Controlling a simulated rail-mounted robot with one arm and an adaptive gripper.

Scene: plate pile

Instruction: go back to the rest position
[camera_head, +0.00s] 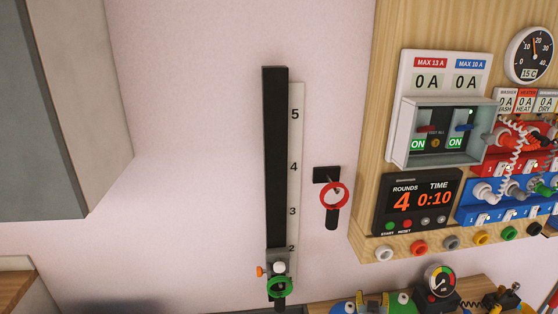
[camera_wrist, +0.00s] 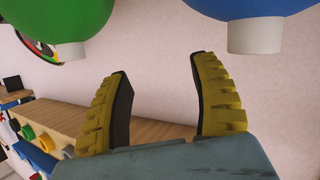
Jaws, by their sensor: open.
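My gripper (camera_wrist: 158,65) shows in the wrist view with its two ridged yellow fingers spread wide. Nothing is between them. A green rounded thing (camera_wrist: 65,15) and a blue rounded thing (camera_wrist: 250,8), each with a white stub, hang at the top of that view, close to the camera and apart from the fingers. Beyond the fingers are the pale wall (camera_wrist: 280,120) and a wooden surface (camera_wrist: 150,130). In the head view I cannot surely make out my gripper.
The head view shows a black vertical rail (camera_head: 275,160) with a numbered scale, a red ring (camera_head: 334,195) on a wall mount, and a wooden panel (camera_head: 385,100) with switches, plugs and a timer (camera_head: 416,203). A grey cabinet (camera_head: 60,110) stands left. Small coloured items crowd the bottom right.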

